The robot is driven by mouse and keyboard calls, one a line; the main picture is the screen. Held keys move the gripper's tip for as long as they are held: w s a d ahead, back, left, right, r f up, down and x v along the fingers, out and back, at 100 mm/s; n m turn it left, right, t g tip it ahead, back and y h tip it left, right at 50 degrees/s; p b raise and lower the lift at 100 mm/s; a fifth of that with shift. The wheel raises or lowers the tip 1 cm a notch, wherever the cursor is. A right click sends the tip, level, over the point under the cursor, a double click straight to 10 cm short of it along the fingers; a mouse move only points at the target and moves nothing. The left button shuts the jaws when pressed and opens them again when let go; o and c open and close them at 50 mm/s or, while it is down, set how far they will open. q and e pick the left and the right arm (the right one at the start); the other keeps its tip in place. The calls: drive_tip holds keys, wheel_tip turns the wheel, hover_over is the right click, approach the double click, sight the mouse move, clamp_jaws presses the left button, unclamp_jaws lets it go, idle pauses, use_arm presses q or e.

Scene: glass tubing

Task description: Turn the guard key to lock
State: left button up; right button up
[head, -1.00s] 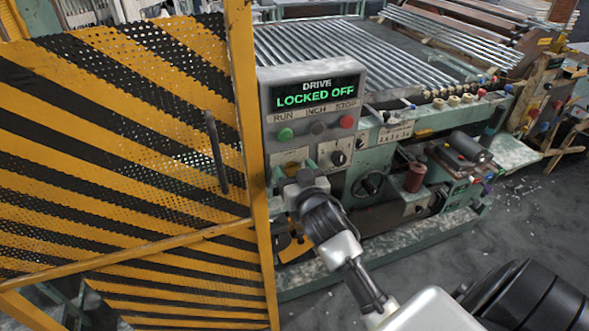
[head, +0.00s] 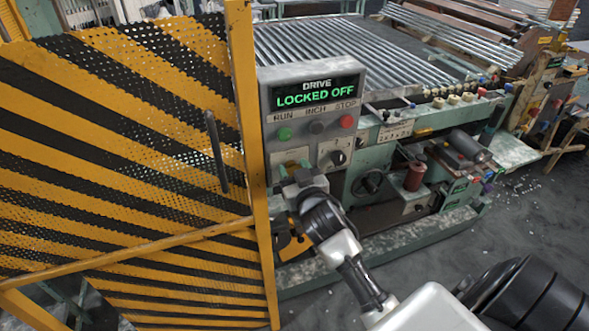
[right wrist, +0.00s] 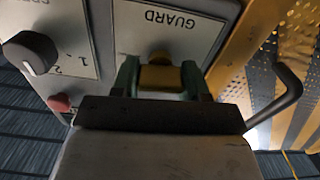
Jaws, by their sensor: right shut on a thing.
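The guard key is a brass-coloured piece (right wrist: 160,78) under the word GUARD on the grey control panel (right wrist: 178,50), shown upside down in the right wrist view. My right gripper (right wrist: 160,88) is shut on it, one finger on each side. In the head view my right gripper (head: 290,182) is at the panel's lower left and hides the key. My left gripper is not in view.
A yellow-and-black striped mesh guard (head: 110,140) with a dark handle (head: 216,150) stands just left of the panel. Green, grey and red buttons (head: 346,121) and a black selector knob (head: 338,158) sit near my gripper. Metal tubes (head: 350,50) lie behind.

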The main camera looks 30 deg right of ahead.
drive_tip(key=n+p, duration=0.1)
drive_tip(key=n, duration=0.2)
drive_tip(key=n+p, duration=0.1)
drive_tip(key=n, duration=0.4)
drive_tip(key=shift+a+p, duration=0.1)
drive_tip(key=shift+p, duration=0.2)
drive_tip(key=n+p, duration=0.1)
drive_tip(key=n, duration=0.3)
drive_tip(key=shift+f, duration=0.1)
drive_tip(key=n+p, duration=0.1)
drive_tip(key=n, duration=0.3)
drive_tip(key=shift+a+f+n, duration=0.1)
drive_tip(key=shift+n, duration=0.5)
drive_tip(key=o, duration=0.9)
